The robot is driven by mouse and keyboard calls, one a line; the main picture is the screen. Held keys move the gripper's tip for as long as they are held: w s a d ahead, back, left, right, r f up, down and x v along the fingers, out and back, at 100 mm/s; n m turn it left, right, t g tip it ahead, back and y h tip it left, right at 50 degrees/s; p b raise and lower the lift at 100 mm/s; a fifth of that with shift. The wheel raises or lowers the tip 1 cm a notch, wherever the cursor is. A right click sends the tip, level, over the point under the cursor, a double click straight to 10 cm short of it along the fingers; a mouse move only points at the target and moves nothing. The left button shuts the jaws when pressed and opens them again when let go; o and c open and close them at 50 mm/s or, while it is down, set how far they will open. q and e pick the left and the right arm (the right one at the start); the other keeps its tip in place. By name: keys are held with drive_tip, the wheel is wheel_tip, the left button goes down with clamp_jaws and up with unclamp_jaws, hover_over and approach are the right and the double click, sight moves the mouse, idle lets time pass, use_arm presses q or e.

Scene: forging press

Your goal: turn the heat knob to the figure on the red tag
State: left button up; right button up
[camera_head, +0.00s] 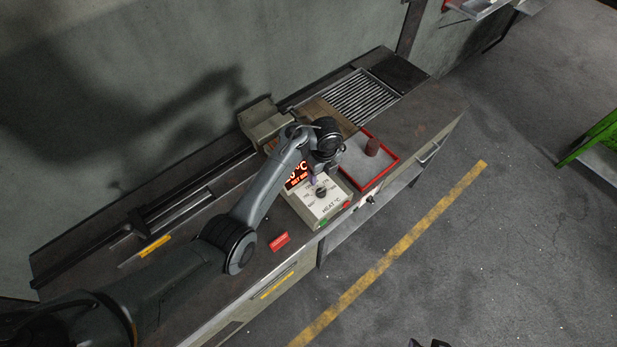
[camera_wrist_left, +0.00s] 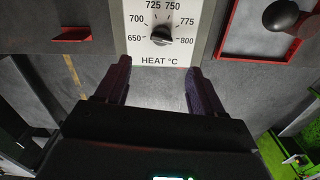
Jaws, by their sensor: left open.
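The heat knob (camera_head: 321,192) is a dark round knob on a pale panel (camera_head: 329,208) marked HEAT °C. In the left wrist view the knob (camera_wrist_left: 161,37) has figures from 650 to 800 around it; I cannot read its pointer surely. The red tag (camera_head: 279,241) lies on the bench left of the panel; it also shows in the wrist view (camera_wrist_left: 71,34), its figure unreadable. My left gripper (camera_wrist_left: 159,66) is open and empty, its fingers apart on the knob's near side. In the head view my wrist hangs over the panel. A lit orange display (camera_head: 297,177) is partly hidden by my arm.
A slatted grate (camera_head: 362,97) lies behind. Small dark shapes at the head view's bottom edge may be my right gripper. The floor in front is open.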

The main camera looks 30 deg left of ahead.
sight(321, 190)
use_arm(q)
drive_tip(key=f+b, duration=0.2)
drive_tip(key=f, duration=0.7)
drive_tip(key=shift+w, duration=0.2)
drive_tip(key=shift+a+f, duration=0.1)
drive_tip(key=shift+f, duration=0.65)
drive_tip(key=c, duration=1.1)
